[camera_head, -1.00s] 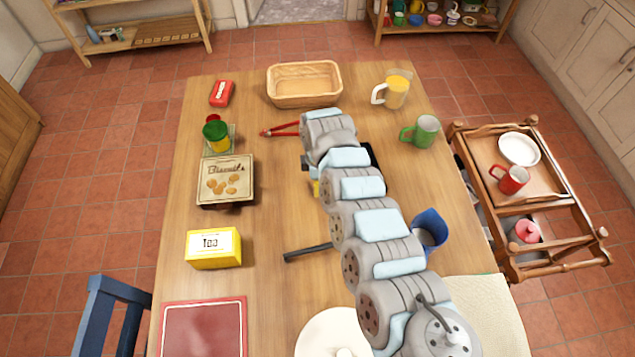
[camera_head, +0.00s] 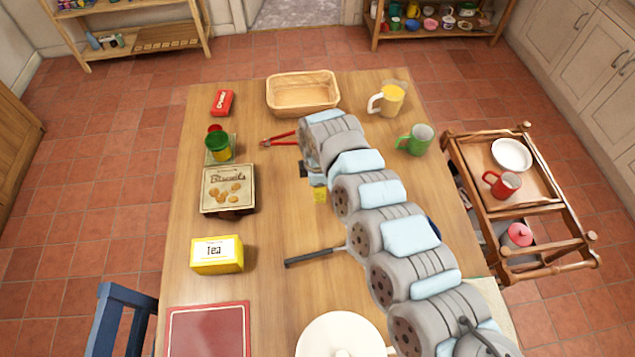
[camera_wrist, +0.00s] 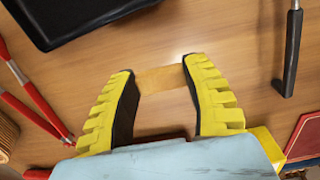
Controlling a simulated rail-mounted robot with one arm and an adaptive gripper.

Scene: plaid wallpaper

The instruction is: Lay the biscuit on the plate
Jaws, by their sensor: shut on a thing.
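My gripper (camera_wrist: 161,75) has its yellow fingers shut on a flat, tan, rectangular biscuit (camera_wrist: 160,78) in the wrist view. The biscuit lies across between the fingertips, over bare wood; I cannot tell whether it touches the table. In the head view a yellow part of my gripper (camera_head: 319,195) shows beside the arm, and the biscuit is hidden there. A round white dish with a knob-like middle (camera_head: 322,332) is at the near edge, partly cut off; I cannot tell whether it is a plate or a lid. A white plate (camera_head: 512,154) stands on the wooden trolley at the right.
A black-handled utensil (camera_head: 310,256) lies nearer than my gripper. Red-handled tongs (camera_head: 278,139) and a basket (camera_head: 303,108) lie farther off. A biscuit tin (camera_head: 228,190), tea box (camera_head: 217,257) and red board (camera_head: 208,330) line the left. A black tray (camera_wrist: 75,18) is close by in the wrist view.

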